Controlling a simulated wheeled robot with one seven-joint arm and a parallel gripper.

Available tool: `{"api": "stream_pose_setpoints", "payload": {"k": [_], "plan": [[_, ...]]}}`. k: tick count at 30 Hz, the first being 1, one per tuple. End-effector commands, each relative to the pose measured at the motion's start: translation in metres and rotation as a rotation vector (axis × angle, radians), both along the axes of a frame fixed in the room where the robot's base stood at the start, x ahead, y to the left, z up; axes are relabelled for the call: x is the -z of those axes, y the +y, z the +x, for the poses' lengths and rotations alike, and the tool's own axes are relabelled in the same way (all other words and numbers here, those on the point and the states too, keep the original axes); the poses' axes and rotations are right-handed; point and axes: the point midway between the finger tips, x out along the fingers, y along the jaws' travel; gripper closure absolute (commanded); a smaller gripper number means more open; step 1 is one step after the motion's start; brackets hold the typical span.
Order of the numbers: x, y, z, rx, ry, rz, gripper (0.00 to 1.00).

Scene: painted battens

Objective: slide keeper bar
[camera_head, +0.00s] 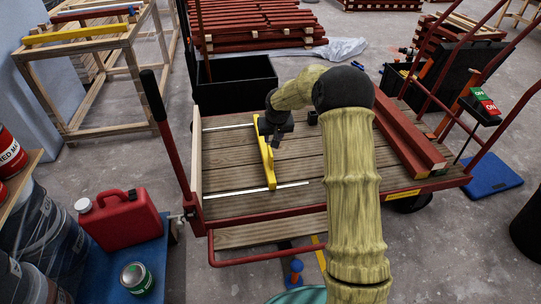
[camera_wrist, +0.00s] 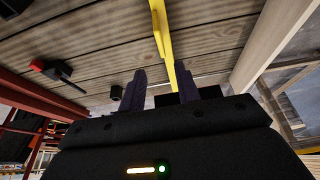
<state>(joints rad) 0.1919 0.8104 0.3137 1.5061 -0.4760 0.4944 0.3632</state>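The yellow keeper bar (camera_head: 268,165) lies across the wooden cart deck, between two pale metal rails (camera_head: 285,190). My gripper (camera_head: 275,142) is over the bar's upper half and hides part of it. In the wrist view the bar (camera_wrist: 163,35) runs down toward the gap between the two dark purple fingers (camera_wrist: 175,92). The fingers are spread apart, with a dark block showing between them. I see no finger closed on the bar; whether they touch it is unclear.
Red-brown battens (camera_head: 409,140) lie along the deck's right side. A black bin (camera_head: 236,84) stands behind the cart. A red push handle (camera_head: 165,140) rises at the left, near a red fuel can (camera_head: 122,218). The deck left of the bar is clear.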

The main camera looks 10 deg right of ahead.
Motion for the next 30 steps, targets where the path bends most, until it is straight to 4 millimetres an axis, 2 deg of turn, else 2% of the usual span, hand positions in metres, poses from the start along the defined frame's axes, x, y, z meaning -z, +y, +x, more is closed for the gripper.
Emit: {"api": "stream_pose_setpoints", "payload": {"k": [1,18,24,30], "plan": [[0.015,0.000,0.003,0.000,0.002,0.001,0.67],[0.107,0.000,0.042,0.001,0.001,0.001,0.67],[0.127,0.000,0.051,0.001,0.000,0.001,0.67],[0.129,0.000,0.053,0.000,0.001,0.000,0.67]]}}
